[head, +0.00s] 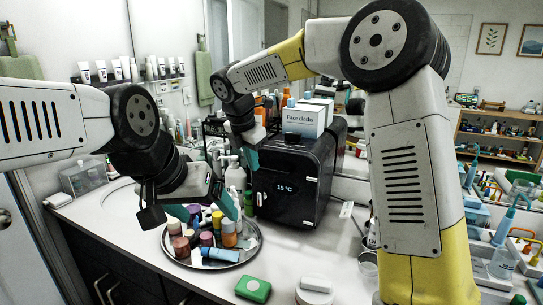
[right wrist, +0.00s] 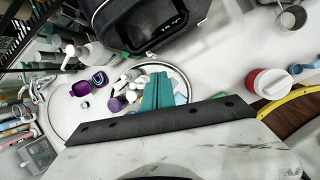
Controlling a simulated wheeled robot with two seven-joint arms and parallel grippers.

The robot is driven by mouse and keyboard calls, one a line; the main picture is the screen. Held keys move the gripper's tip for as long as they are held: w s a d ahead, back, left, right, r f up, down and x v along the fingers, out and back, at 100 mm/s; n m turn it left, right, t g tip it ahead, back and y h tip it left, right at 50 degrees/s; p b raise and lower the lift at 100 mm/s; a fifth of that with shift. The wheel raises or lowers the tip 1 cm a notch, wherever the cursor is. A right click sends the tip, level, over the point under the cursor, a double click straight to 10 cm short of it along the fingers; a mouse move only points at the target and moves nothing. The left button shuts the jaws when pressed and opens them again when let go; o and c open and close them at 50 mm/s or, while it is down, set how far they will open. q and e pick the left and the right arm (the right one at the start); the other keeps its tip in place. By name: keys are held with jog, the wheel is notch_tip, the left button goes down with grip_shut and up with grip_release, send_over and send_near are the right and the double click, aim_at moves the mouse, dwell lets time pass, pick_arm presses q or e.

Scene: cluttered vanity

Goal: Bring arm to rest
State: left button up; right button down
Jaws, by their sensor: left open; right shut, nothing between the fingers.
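My left gripper (head: 218,200) hangs over the round metal tray (head: 183,262) at the left of the head view. Its jaws are open with teal fingertips, and nothing shows held. My right forearm crosses above the fridge in the head view.
Several bottles and jars crowd the tray. A white pump bottle (head: 235,178) stands behind it. A face cloths box (head: 304,120) sits on the fridge. A green soap bar (head: 253,289) and a white round lidded container (head: 315,290) lie at the front.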

jog(key=s+d+r+m+y, duration=0.1)
jog(key=s+d+r+m, duration=0.1)
jog(key=s+d+m, duration=0.45)
jog(key=s+d+r+m, duration=0.3)
jog(key=s+d+m, duration=0.3)
jog(key=d, duration=0.2)
jog(key=s+d+f+m+t+y, duration=0.1)
jog(key=s+d+f+m, duration=0.1)
jog(key=s+d+m, duration=0.2)
jog(key=s+d+f+m+t+y, duration=0.1)
jog(key=s+d+m, duration=0.3)
jog(key=s+m, duration=0.6)
jog(key=shift+f+m+y, duration=0.3)
jog(key=shift+f+m, duration=0.05)
jog(key=shift+m, duration=0.1)
